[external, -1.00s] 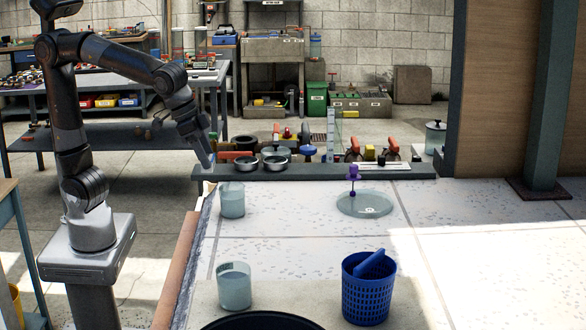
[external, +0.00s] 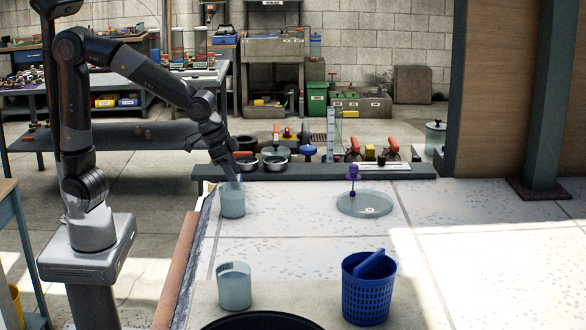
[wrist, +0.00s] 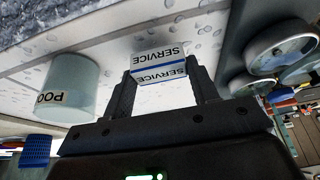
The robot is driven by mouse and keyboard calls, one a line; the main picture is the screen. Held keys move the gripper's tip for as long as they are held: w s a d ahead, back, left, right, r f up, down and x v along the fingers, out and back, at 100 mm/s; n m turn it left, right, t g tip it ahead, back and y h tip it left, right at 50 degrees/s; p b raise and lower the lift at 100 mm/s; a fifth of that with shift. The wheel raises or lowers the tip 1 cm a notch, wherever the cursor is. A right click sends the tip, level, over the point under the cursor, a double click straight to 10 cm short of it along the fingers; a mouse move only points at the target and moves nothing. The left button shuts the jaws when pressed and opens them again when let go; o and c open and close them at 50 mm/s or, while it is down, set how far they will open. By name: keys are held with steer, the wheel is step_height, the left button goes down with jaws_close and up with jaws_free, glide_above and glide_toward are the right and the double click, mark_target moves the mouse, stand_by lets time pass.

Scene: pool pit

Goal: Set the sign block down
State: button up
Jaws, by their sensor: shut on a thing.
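The sign block (wrist: 160,68) is white with a blue stripe and the word SERVICE; it appears upside down in the wrist view. My gripper (wrist: 162,88) is shut on it, with one dark finger on each side. In the external view my gripper (external: 238,178) points down at the back left of the pale slab, right by the rear clear cup (external: 232,203). The block is too small and partly hidden there to make out clearly. I cannot tell whether it touches the slab.
The rear cup also shows in the wrist view (wrist: 68,88), left of the block. Round metal dishes (external: 275,162) sit on the dark ledge (external: 310,172) behind. A glass disc (external: 367,204), a front cup (external: 234,287) and a blue basket (external: 368,290) stand on the slab. Its right side is clear.

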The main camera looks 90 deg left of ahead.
steer(key=shift+f, duration=0.8)
steer(key=shift+f, duration=0.15)
steer(key=o, duration=1)
steer(key=shift+c, duration=0.2)
steer(key=v, duration=1.1)
steer(key=s+a+f, duration=0.1)
steer(key=s, duration=0.7)
steer(key=s+a+f+t, duration=0.1)
steer(key=s+a, duration=0.1)
steer(key=s, duration=0.7)
steer(key=shift+a, duration=0.25)
